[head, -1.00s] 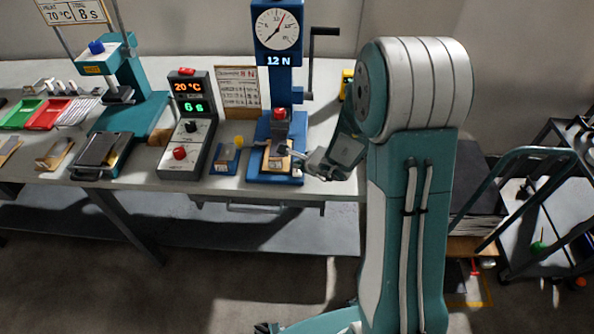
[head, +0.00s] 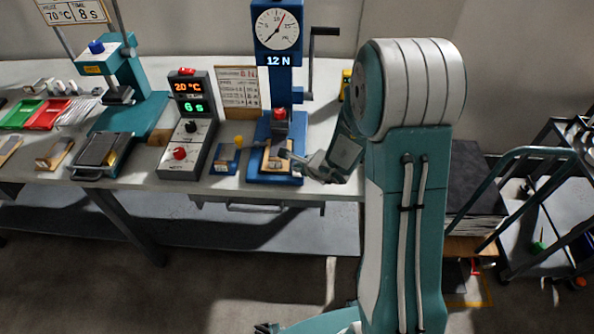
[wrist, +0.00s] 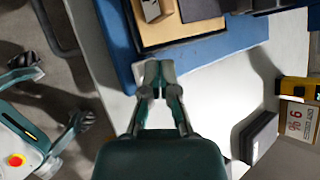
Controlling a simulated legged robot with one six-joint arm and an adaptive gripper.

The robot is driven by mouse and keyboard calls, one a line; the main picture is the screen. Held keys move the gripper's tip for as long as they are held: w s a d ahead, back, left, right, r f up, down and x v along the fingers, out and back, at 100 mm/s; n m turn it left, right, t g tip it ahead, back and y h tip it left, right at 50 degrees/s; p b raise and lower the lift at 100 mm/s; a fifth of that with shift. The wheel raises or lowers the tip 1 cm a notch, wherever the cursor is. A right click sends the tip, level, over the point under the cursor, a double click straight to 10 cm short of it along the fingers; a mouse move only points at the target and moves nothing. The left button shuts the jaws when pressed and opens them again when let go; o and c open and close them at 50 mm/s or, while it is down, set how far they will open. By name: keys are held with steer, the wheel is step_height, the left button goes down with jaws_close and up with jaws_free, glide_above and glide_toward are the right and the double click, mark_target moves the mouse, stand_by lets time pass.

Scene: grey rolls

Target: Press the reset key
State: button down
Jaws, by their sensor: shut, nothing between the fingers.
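A blue press stand (head: 273,100) with a round dial and a lit "12 N" readout stands on the bench. A red-topped part (head: 280,118) sits above its blue base (head: 258,177). No key marked reset is legible, so I cannot tell which control it is. My gripper (head: 287,154) is at the right front of the blue base. In the wrist view my gripper (wrist: 157,78) has its fingertips together and empty, beside the edge of the blue base (wrist: 215,52), which carries a tan plate (wrist: 182,32). Contact cannot be told.
A control box (head: 184,140) with a red button, black knob and lit "20 °C" and "6 s" displays stands left. A small blue block (head: 225,159) with a yellow knob lies between. A crank (head: 311,60) sticks out right of the stand. A trolley (head: 540,200) stands far right.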

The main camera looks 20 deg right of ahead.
steer(key=shift+f, duration=0.3)
stand_by(0.5)
steer(key=shift+r, duration=0.9)
steer(key=shift+r, duration=2.5)
